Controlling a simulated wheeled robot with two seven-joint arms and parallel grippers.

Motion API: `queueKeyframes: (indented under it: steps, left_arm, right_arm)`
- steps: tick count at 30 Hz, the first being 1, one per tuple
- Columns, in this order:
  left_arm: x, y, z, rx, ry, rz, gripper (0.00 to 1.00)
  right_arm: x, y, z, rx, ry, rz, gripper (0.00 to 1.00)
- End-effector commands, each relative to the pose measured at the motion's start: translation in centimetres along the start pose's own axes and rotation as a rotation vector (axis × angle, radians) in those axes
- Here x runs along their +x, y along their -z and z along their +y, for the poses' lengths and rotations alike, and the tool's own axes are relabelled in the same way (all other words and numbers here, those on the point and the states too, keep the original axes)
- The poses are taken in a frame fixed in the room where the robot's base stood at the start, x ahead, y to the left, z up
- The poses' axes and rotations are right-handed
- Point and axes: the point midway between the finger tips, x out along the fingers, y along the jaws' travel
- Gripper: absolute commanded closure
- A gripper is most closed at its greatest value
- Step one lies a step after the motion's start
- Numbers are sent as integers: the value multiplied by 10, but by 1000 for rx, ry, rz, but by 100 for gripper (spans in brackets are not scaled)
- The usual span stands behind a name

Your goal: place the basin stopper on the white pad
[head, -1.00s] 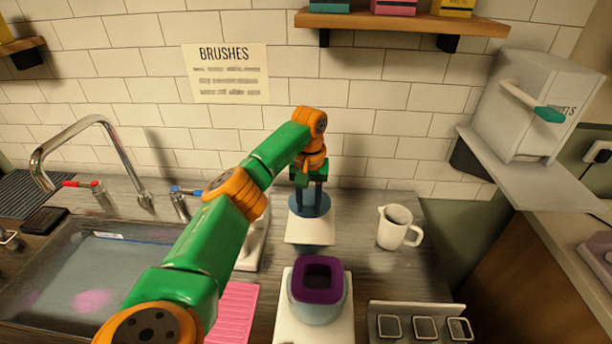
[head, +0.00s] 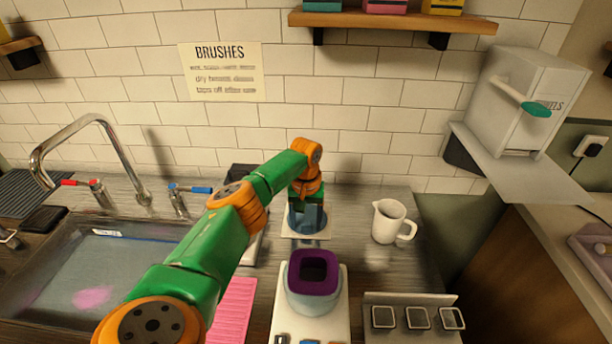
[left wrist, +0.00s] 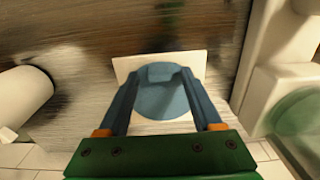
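The basin stopper (head: 301,222) is a blue disc with a raised grip on top. It is over the white pad (head: 290,233), on the counter near the wall. My left gripper (head: 307,207) points down at it. In the left wrist view the stopper (left wrist: 163,102) lies between the two fingers, whose tips (left wrist: 161,73) flank its raised grip. The white pad (left wrist: 124,66) shows around it. The fingers look shut on the grip. Whether the disc touches the pad is hard to tell. My right gripper is not in view.
A white mug (head: 389,222) stands to the right of the pad. A pale container with a purple rim (head: 313,285) stands in front of it. A sink (head: 110,270) with a tap is at left. A slotted metal holder (head: 412,312) is at front right.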

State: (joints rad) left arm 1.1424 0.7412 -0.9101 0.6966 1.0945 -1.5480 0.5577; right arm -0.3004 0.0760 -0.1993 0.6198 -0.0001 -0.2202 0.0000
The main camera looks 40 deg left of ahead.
Motion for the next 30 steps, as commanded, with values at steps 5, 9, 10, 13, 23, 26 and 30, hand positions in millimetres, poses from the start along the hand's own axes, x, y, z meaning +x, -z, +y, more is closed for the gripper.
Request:
queueKeyframes:
  steps: [5, 9, 10, 13, 23, 26, 30]
  left_arm:
    - [-2, 0, 0, 0, 0, 1, 34]
    - [-20, 1, 0, 0, -3, 3, 34]
    - [-27, 1, 0, 1, -4, 4, 34]
    - [-53, 1, 1, 0, -5, 5, 34]
    - [-120, 0, 1, 0, -3, 0, 34]
    - [-125, 0, 0, 0, -1, -1, 34]
    - [-125, 0, 0, 0, 0, -1, 34]
  right_arm:
    - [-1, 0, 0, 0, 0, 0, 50]
    - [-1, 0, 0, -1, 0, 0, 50]
    - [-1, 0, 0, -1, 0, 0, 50]
    - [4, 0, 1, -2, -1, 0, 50]
    - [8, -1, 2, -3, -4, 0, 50]
    - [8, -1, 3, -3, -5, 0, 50]
    - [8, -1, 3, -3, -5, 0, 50]
